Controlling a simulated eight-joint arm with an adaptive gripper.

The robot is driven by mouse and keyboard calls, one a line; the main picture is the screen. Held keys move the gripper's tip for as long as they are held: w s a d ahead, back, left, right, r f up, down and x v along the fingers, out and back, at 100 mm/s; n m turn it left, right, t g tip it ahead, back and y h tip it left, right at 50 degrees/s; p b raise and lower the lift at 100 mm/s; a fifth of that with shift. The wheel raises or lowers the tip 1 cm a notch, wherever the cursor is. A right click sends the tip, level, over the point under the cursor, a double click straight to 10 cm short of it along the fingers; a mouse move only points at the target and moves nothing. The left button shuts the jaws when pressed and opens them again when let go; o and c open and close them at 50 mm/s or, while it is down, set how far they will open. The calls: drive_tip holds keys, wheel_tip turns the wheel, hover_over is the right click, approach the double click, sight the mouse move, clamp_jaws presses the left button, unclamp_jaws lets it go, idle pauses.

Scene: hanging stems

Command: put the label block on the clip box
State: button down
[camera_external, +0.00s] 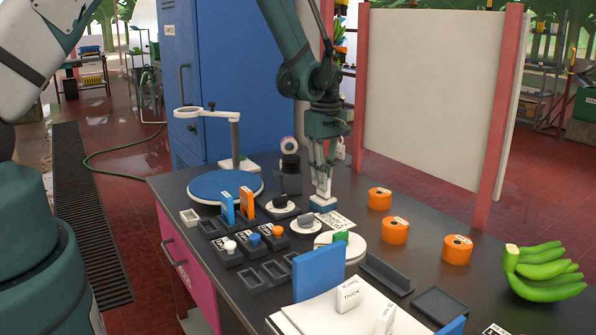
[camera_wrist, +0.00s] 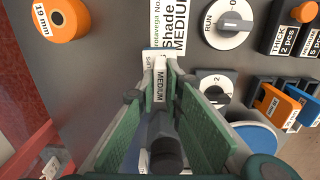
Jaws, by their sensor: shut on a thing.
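My gripper (camera_external: 323,193) is shut on a white label block (camera_wrist: 160,84) marked MEDIUM, seen between the fingers in the wrist view. One reads THICK 2 pcs (camera_wrist: 287,36) in the wrist view.
A Shade MEDIUM card (camera_external: 338,220) lies beside the block. Round dials (camera_external: 306,224), orange rolls (camera_external: 395,230), a blue turntable (camera_external: 205,188), grey trays (camera_external: 440,306), a THICK block (camera_external: 348,296) and green bananas (camera_external: 545,270) stand around. A pale panel (camera_external: 432,95) rises behind.

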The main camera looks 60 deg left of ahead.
drive_tip(key=shift+f, duration=0.3)
drive_tip(key=c, duration=2.5)
unclamp_jaws()
drive_tip(key=shift+o, duration=0.2)
drive_tip(key=shift+r, duration=0.25)
wheel_tip(320, 180, up, 12)
drive_tip(key=b, duration=0.2)
drive_tip(key=shift+f, duration=0.1)
